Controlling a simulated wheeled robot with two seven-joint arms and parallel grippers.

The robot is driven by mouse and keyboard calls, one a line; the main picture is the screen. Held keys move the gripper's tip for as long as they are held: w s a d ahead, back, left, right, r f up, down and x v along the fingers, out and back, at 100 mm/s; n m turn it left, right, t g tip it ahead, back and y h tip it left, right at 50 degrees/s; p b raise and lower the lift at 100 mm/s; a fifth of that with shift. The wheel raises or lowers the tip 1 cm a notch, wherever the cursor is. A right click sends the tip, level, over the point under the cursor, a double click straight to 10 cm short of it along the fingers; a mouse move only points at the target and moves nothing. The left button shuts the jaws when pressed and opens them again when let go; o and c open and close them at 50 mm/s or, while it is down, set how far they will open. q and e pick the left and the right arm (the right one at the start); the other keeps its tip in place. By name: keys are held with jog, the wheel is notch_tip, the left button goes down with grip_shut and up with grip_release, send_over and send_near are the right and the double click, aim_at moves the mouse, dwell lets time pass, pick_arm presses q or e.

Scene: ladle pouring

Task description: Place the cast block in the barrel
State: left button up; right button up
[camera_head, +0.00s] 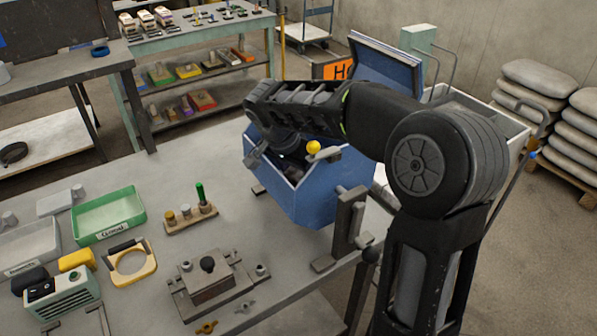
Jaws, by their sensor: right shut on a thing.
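The blue barrel (303,203) is a faceted open tub at the far right part of the bench, with its blue lid (386,62) raised behind it. My right arm reaches over it from the right. My right gripper (290,152) points down into the barrel's mouth and is shut on the cast block. The block itself is hidden by the gripper, the arm and the barrel wall, so I cannot tell whether it touches the bottom. My left gripper is not in view.
A yellow knob (313,147) on a lever stands by the barrel's rim. A clamped mould (207,280), a wooden peg stand (190,217), a green tray (108,213) and a yellow-framed ring tool (130,262) lie on the bench. Grey sacks (540,78) are stacked at the right.

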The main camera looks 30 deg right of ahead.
jog(key=shift+f, duration=0.1)
jog(key=o, duration=1.7)
jog(key=shift+c, duration=0.2)
jog(key=p+v, duration=0.1)
jog(key=v, duration=1.1)
